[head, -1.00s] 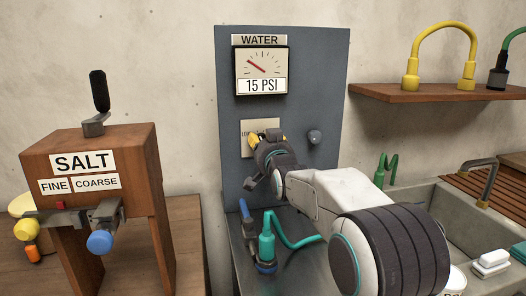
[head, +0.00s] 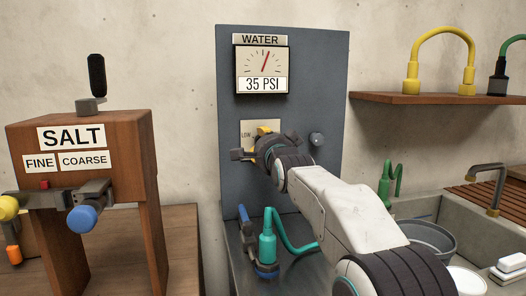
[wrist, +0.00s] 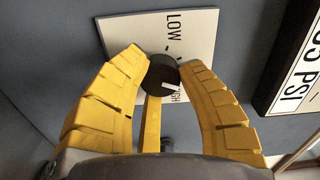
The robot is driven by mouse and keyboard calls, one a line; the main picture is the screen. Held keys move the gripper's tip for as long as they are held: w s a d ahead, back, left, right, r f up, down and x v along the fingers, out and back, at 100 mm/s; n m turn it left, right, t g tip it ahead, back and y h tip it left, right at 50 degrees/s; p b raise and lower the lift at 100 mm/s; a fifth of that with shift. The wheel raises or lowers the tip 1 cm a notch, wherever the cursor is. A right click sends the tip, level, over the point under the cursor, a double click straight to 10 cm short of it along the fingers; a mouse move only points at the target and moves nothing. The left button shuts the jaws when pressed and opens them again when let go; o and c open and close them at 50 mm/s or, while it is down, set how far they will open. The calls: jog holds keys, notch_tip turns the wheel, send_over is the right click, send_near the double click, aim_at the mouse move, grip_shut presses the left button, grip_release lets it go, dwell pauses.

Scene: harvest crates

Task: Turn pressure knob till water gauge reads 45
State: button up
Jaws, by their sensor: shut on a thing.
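The water gauge (head: 262,69) is on the grey panel (head: 314,75) under a WATER sign. Its red needle leans right of upright and its readout says 35 PSI. The readout also shows at the right edge of the wrist view (wrist: 298,80). The pressure knob (wrist: 161,72) is a dark round knob with a white mark, on a white plate (wrist: 190,35) lettered LOW and HIGH. My gripper (wrist: 162,70) has its yellow fingers closed on both sides of the knob. In the head view my gripper (head: 262,134) hides the knob.
A small grey knob (head: 316,139) sits on the panel to the right. A wooden SALT grinder (head: 85,135) is at left. The sink (head: 445,210) and a bucket (head: 430,238) are at right.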

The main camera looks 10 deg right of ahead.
jog(key=shift+d+r+m, duration=0.1)
jog(key=shift+r+m, duration=0.15)
jog(key=shift+m, duration=0.65)
jog(key=o, duration=1)
jog(key=shift+d+b, duration=0.15)
jog(key=shift+b, duration=0.15)
jog(key=shift+o, duration=1)
jog(key=shift+f, duration=0.2)
jog(key=s, duration=1.2)
